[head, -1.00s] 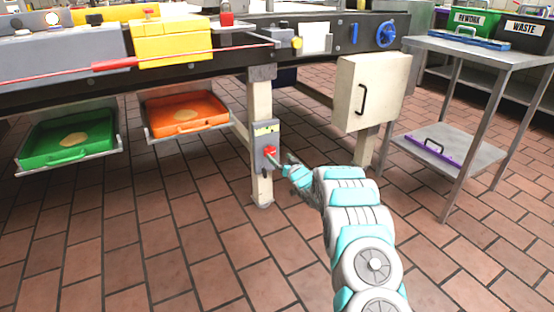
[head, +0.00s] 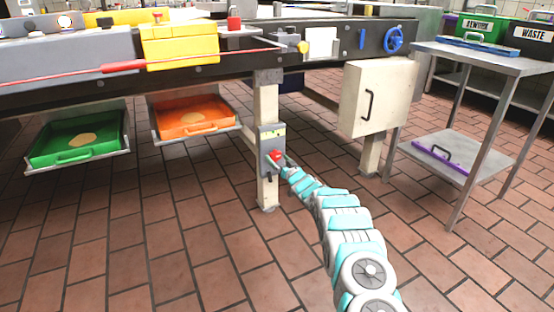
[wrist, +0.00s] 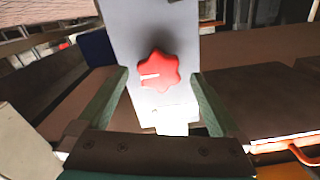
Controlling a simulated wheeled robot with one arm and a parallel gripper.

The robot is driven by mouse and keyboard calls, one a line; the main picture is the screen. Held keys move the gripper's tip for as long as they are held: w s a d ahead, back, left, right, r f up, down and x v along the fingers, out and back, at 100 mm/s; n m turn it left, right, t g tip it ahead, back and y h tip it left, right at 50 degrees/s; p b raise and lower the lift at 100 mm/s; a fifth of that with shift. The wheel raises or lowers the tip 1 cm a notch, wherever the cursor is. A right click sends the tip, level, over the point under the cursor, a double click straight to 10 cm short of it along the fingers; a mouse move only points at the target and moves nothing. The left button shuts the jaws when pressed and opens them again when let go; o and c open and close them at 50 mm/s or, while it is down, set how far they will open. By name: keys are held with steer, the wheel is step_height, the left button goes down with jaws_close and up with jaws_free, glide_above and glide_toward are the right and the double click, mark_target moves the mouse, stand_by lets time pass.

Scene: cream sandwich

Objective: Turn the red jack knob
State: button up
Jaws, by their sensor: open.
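The red jack knob (head: 274,156) is on a grey box (head: 266,138) fixed to a cream leg of the conveyor frame. In the wrist view the knob (wrist: 158,72) is a red lobed dial with a white mark pointing left, on a pale grey plate (wrist: 122,20). My gripper (head: 282,162) is at the knob in the head view, its tips small and partly hidden. In the wrist view my gripper (wrist: 160,82) is open, with one finger on each side of the knob. A gap shows between each finger and the knob. I cannot tell the depth between them.
A green tray (head: 75,147) and an orange tray (head: 195,117) hang under the conveyor at left. A cream cabinet (head: 385,95) with a black handle is right of the leg. A metal cart (head: 500,56) stands at right. The tiled floor in front is clear.

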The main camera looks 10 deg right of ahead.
steer(key=shift+w+a+f, duration=0.1)
steer(key=shift+w+f, duration=0.05)
steer(key=shift+w, duration=0.35)
steer(key=shift+w+a, duration=0.1)
steer(key=shift+w, duration=0.2)
steer(key=c, duration=1.4)
steer(key=shift+o, duration=0.2)
steer(key=shift+n, duration=0.4)
